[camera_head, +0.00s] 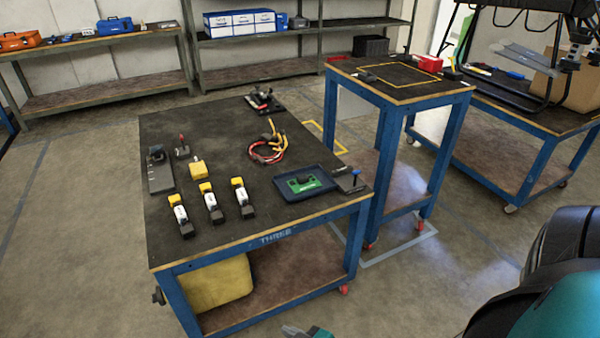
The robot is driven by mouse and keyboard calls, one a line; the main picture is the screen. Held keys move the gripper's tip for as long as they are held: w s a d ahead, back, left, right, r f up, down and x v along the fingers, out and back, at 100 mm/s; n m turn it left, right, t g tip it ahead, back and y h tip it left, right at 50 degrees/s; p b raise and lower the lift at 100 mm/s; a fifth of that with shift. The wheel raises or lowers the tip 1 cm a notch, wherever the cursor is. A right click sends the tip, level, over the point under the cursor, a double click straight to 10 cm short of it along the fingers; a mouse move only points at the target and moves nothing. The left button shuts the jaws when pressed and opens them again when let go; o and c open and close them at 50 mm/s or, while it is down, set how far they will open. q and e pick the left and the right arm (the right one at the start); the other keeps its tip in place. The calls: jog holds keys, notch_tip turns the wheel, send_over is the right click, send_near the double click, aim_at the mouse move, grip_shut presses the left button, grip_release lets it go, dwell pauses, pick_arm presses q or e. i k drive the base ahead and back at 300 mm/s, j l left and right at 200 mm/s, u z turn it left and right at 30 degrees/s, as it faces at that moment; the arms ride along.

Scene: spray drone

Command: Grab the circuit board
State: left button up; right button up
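The green circuit board (304,183) lies flat in a shallow dark blue tray (283,195) near the right front corner of the nearer table. Nothing covers the board. A large black and teal part of my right arm fills the bottom right corner. A small grey and teal piece shows at the bottom edge, in front of the table, and looks like the tip of my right gripper (296,331). Most of it is cut off, so its opening cannot be seen. It is well apart from the board. My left gripper is not visible.
The nearer table (225,150) also holds red and yellow cables (268,150), a yellow block (197,171), several white-and-yellow cylinders (211,203) and a blue-handled item (350,182). A taller table (395,75) stands at its right. Floor left of the table is clear.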

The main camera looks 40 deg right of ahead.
aim_at(305, 182)
jog(key=i+l, duration=0.2)
jog(key=l, duration=0.2)
jog(key=i+l, duration=0.2)
jog(key=l, duration=0.2)
jog(key=i+l, duration=0.25)
jog(key=l, duration=0.15)
jog(key=i+l, duration=0.2)
jog(key=l, duration=0.2)
jog(key=i+l+u, duration=0.1)
jog(key=l, duration=0.3)
jog(key=i, duration=0.1)
